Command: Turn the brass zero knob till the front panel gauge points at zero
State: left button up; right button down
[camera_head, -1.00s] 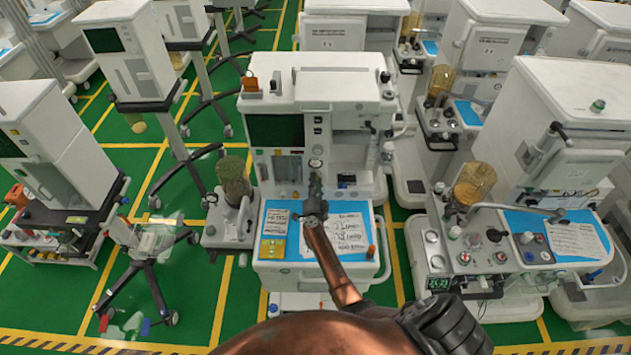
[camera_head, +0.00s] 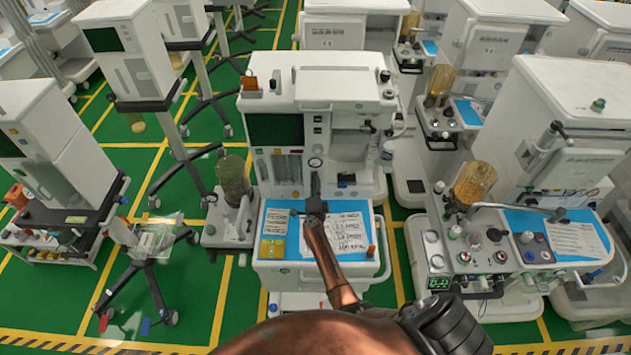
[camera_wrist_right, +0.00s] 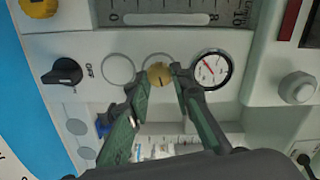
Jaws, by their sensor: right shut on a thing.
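The brass zero knob (camera_wrist_right: 159,75) sits on the white front panel in the right wrist view, with a dark mark on its face. My right gripper (camera_wrist_right: 158,82) has one finger on each side of the knob and is shut on it. The gauge (camera_wrist_right: 212,69) is just right of the knob, round with a white face, black rim and red needle. Its scale is too small to read. In the head view my right gripper (camera_head: 316,185) reaches the middle cart's panel below the gauge (camera_head: 315,163) and hides the knob. My left gripper is not in view.
A black knob (camera_wrist_right: 62,74) and a silver knob (camera_wrist_right: 297,87) stand out from the panel on either side. Below the panel is a blue worktop (camera_head: 281,248) with papers and a yellow item. Other carts (camera_head: 560,100) stand close on both sides.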

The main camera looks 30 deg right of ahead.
jog(key=c, duration=1.7)
grip_release()
